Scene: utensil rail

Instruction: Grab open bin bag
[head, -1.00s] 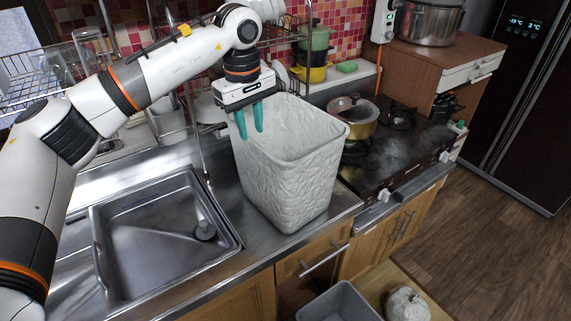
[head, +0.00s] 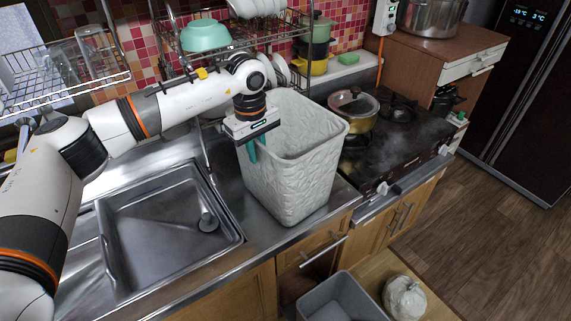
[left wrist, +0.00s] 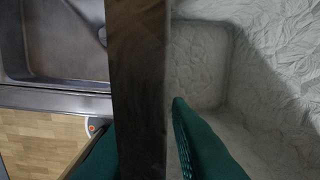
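The open bin bag (head: 295,170) is white and crinkled and stands upright on the counter between sink and stove, mouth up. My left gripper (head: 252,150) points down at the bag's left rim in the head view. In the left wrist view the rim and wall (left wrist: 138,90) run between the two teal fingers of my left gripper (left wrist: 145,125). One finger is outside the bag and one is inside it, and they stand apart. I cannot see firm contact on both sides. My right gripper is not in view.
The steel sink (head: 165,225) is left of the bag. The stove (head: 395,145) with a lidded pot (head: 353,112) is to its right. A dish rack (head: 235,45) with a green bowl (head: 205,36) hangs behind. A grey bin (head: 340,300) and a knotted white bag (head: 403,297) are below.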

